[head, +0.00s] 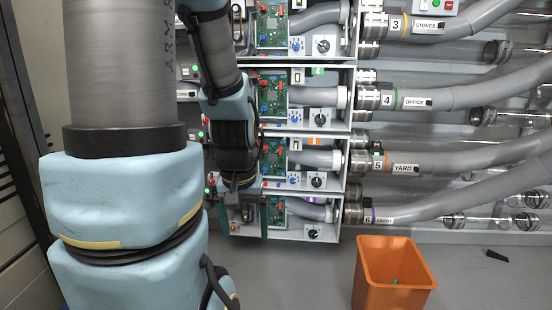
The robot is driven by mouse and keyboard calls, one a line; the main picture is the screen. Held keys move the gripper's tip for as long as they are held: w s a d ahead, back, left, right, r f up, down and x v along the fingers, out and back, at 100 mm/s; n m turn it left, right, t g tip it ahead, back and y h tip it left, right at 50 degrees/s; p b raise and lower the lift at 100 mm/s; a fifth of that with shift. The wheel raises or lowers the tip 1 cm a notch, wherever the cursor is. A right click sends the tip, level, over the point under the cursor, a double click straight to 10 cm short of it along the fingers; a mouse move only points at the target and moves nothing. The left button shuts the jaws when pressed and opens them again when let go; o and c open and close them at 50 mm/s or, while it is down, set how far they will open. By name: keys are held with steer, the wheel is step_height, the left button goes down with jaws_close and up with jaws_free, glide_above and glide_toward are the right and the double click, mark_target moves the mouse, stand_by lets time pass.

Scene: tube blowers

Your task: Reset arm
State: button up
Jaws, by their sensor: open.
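My arm (128,190) fills the left side of the head view, with its light blue joints and grey link. Its far part bends down in front of the left side of the stacked blower units. My gripper (249,215) points down beside the lowest blower unit (313,233), labelled 6 DEPOT. Its dark fingers stand apart, and I see nothing held between them. The arm hides the left ends of several units.
Open blower units with green boards, such as the OFFICE unit (318,122), stack behind the arm. Grey tubes (470,160) run right. An orange bin (365,285) stands on the floor with a small green thing inside. A dark piece (497,256) lies farther right.

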step_height(320, 180, up, 14)
steer(key=p, duration=1.1)
steer(key=shift+r+p, duration=0.15)
steer(key=shift+p, duration=0.25)
steer(key=shift+o, duration=0.3)
steer(key=shift+o, duration=0.6)
